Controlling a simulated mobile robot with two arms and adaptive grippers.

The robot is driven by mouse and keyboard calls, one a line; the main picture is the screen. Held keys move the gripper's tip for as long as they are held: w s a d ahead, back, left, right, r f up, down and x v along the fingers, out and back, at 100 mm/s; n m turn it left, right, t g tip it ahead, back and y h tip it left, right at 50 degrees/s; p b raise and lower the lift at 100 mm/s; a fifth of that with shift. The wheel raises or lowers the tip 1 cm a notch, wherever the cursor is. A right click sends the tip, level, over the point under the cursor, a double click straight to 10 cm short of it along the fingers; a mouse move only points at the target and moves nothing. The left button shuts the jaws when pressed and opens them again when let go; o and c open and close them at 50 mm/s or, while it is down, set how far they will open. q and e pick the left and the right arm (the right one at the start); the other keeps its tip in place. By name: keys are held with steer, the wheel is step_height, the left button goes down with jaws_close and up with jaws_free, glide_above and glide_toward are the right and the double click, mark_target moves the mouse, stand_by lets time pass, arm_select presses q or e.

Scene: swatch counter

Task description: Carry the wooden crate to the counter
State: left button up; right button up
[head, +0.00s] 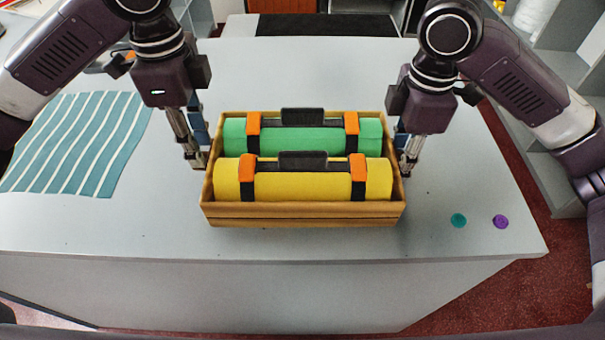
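The wooden crate (300,221) is in the middle of the head view, upright and level, over the grey counter top. Whether its base touches the top is hard to tell. It holds a green roll (300,141) behind and a yellow roll (300,187) in front, each with orange-and-black straps and a dark handle. My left gripper (197,160) points down at the crate's left end wall. My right gripper (405,166) points down at its right end wall. Both sets of fingertips are close against the walls; whether they are closed on them does not show.
A teal striped cloth (78,145) lies on the grey counter top (300,80) at the left. A teal disc (458,220) and a purple disc (500,221) lie at the right front. The surface behind the crate is clear. Grey shelving (560,60) stands at the right.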

steer(key=shift+r, duration=0.1)
arm_select(q)
step_height(320, 180, up, 9)
arm_select(e)
step_height(320, 180, up, 12)
steer(key=shift+f, duration=0.1)
stand_by(0.8)
stand_by(0.5)
